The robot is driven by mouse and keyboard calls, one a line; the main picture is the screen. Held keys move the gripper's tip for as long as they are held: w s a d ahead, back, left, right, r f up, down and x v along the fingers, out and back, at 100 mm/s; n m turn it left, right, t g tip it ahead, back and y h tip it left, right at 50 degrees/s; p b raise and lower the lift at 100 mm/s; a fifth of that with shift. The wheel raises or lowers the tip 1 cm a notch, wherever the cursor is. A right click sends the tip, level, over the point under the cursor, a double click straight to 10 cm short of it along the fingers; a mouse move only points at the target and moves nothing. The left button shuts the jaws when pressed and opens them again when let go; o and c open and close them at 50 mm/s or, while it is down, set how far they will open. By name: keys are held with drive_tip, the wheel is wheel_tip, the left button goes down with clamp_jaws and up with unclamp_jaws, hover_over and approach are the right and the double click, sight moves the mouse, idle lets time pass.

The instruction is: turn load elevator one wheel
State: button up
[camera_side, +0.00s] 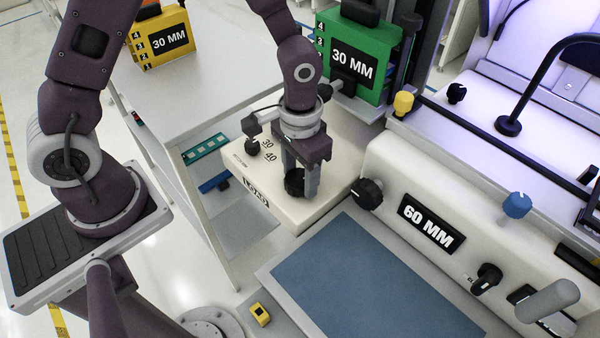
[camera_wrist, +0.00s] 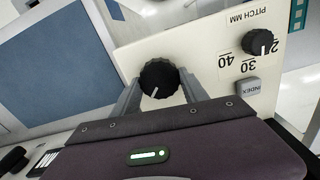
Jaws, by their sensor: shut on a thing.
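The load elevator's cream box (camera_side: 318,207) carries the label LOAD on its front edge. Its wheel (camera_side: 294,181) is a black ribbed knob on the top face; it also shows in the wrist view (camera_wrist: 159,78) with a white mark pointing towards my gripper, slightly left. My gripper (camera_side: 303,180) points down and is shut on the wheel, one finger on each side of it; the fingers flank it in the wrist view too. A smaller black pitch knob (camera_wrist: 257,42) stands on the same face, beside printed numbers including 30 and 40.
A grey INDEX button (camera_wrist: 248,86) sits beside the pitch knob. A green 30 MM magazine (camera_side: 352,62) stands behind, a yellow one (camera_side: 160,36) at back left. The 60 MM panel (camera_side: 440,222) with a black knob (camera_side: 368,193) is close right. A blue mat (camera_side: 375,285) lies in front.

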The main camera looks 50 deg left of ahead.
sight(300, 178)
drive_tip(key=shift+m, duration=2.1)
drive_tip(key=shift+d, duration=0.1)
drive_tip(key=o, duration=1.4)
drive_tip(key=shift+c, duration=0.2)
wheel_tip(300, 178, up, 7)
drive_tip(key=shift+r, duration=0.1)
